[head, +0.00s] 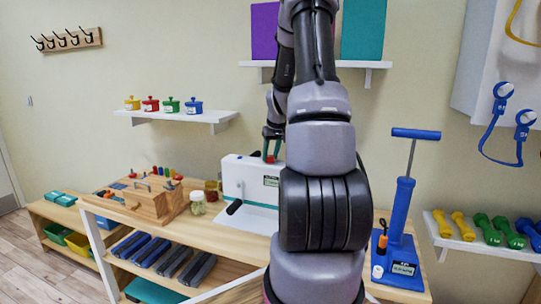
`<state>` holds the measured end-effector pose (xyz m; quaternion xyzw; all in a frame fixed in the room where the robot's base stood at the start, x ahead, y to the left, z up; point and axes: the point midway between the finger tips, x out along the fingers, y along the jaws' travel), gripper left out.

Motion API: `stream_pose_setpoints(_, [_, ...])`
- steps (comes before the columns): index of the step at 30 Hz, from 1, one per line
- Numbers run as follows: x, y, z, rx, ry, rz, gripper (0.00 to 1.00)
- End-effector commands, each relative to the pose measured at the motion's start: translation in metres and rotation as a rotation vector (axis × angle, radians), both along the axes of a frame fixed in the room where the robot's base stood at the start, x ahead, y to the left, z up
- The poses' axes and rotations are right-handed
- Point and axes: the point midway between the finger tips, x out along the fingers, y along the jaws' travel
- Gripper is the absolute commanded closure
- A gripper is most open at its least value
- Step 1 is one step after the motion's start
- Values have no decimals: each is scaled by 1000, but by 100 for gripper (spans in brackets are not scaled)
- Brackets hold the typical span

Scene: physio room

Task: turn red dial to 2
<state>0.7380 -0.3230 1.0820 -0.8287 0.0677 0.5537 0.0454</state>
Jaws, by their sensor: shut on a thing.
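A white upright panel unit (236,172) stands on the wooden bench behind my arm. A small red part, the red dial (270,159), shows near its top edge. My gripper (271,152) reaches down to it from above, and its fingers are shut on it. The dial's marks and pointer are too small to read, so its setting cannot be told. A small label with a green edge (271,181) sits on the panel below. My arm hides the panel's right part.
A wooden box with coloured pegs (151,197) and small jars (198,203) stand left of the panel. A blue pump (399,225) stands right. A shelf with coloured pots (178,116) hangs on the wall at left. Dumbbells (500,231) lie on a right shelf.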

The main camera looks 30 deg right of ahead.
Motion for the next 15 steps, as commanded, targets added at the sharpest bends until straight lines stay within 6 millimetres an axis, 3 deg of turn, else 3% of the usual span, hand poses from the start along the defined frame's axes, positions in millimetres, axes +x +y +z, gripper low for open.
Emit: stream_pose_setpoints(15, [2, 5, 0, -4, 1, -383, 100])
